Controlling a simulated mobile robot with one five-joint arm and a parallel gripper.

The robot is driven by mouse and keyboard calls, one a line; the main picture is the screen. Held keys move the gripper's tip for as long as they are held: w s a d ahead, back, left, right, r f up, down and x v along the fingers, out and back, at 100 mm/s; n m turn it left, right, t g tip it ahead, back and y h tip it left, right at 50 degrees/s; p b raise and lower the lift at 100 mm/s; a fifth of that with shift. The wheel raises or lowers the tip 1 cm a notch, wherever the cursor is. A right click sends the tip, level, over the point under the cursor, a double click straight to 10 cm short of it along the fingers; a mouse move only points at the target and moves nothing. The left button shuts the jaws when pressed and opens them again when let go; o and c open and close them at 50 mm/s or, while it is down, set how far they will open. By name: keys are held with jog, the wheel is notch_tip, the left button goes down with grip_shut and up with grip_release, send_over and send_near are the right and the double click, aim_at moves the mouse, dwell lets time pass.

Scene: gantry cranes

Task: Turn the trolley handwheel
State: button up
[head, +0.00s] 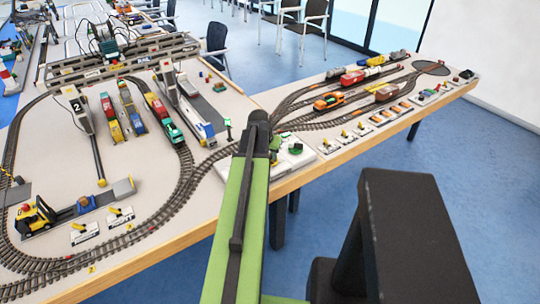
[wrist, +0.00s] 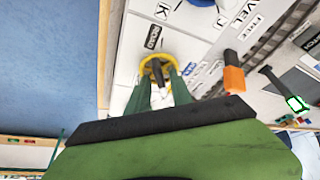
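A small yellow handwheel (wrist: 146,64) with a dark centre shows in the wrist view, on a white labelled panel (wrist: 130,55). I cannot read a label that names it as the trolley handwheel. My gripper (wrist: 158,78) has two green fingers pointing at this wheel, with a gap between them. The fingertips overlap the wheel's near side in the picture; I cannot tell whether they touch it. In the head view my green arm reaches to a white control board (head: 308,158) at the table's front edge, and hides the gripper and the wheel.
In the wrist view a blue round part (wrist: 201,2) is at the top and an orange block (wrist: 233,76) stands right of the wheel. In the head view, model tracks (head: 185,185) and gantry cranes (head: 75,100) fill the left. Small yellow levers line the right table's front edge.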

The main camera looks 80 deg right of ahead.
grip_shut()
